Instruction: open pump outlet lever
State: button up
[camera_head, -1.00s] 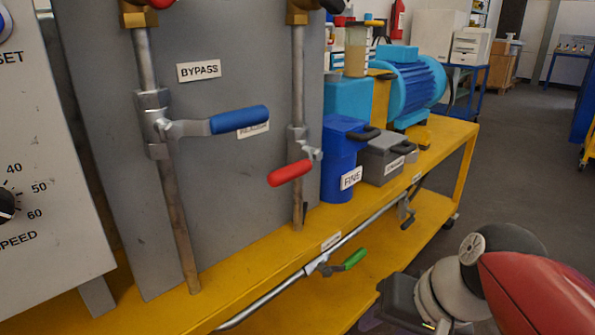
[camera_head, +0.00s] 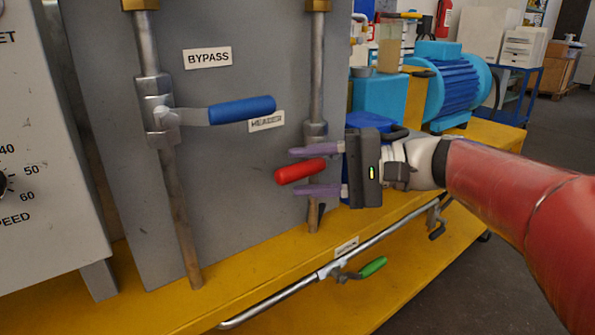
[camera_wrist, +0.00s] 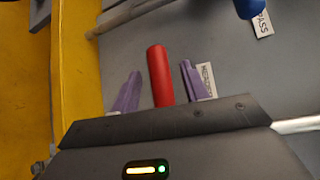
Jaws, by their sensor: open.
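A red lever handle (camera_head: 298,171) sits on the right vertical pipe and points left, dipping slightly. My gripper (camera_head: 297,171) is open, with one purple finger above the handle and one below. In the wrist view the red handle (camera_wrist: 160,76) stands between the two fingers (camera_wrist: 160,72), with a gap visible on each side. A green lever handle (camera_head: 373,267) is on the low horizontal pipe; the small label by it is unreadable. A blue lever handle (camera_head: 242,110) points right on the left pipe. I cannot tell which lever is the pump outlet.
A BYPASS label (camera_head: 208,57) and a HEADER label (camera_head: 266,121) are on the grey panel (camera_head: 235,200). A blue motor (camera_head: 455,85) and a blue vessel stand behind my gripper on the yellow frame (camera_head: 250,270). The white control box (camera_head: 50,220) is at left.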

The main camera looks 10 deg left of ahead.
jog(key=shift+a+f, duration=0.15)
jog(key=shift+a, duration=0.9)
jog(key=shift+c, duration=0.4)
jog(key=shift+s, duration=0.1)
grip_shut()
